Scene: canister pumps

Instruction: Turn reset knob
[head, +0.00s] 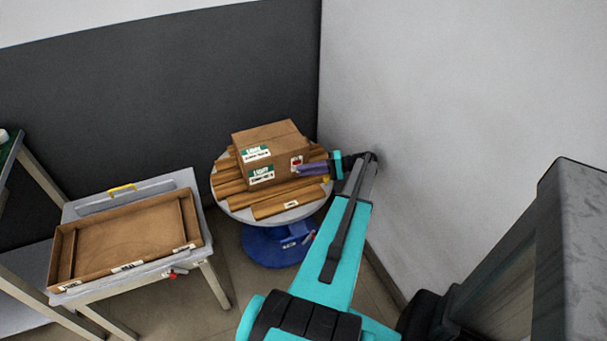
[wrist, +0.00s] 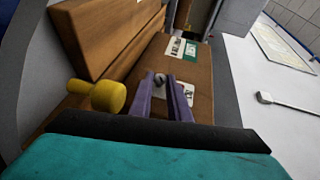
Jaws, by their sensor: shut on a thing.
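A brown box-shaped unit (head: 268,140) with green-and-white labels sits on the round table. On its side facing my gripper is a small white plate with a red mark (head: 297,161). My gripper (head: 303,169) reaches in from the right, its purple fingers at this side. In the wrist view, the purple fingers (wrist: 162,88) close around a small dark grey round knob (wrist: 160,79) on the brown face. The fingers hide part of the knob, so its turn angle cannot be told. A white label (wrist: 189,94) shows just right of the fingertips.
A yellow rounded knob (wrist: 108,96) stands close left of the fingers. Brown slats (head: 290,200) lie on the round table (head: 240,215) around the box. A side table (head: 205,222) holds a shallow brown tray (head: 120,266) at left. The light wall (head: 450,100) is close on the right.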

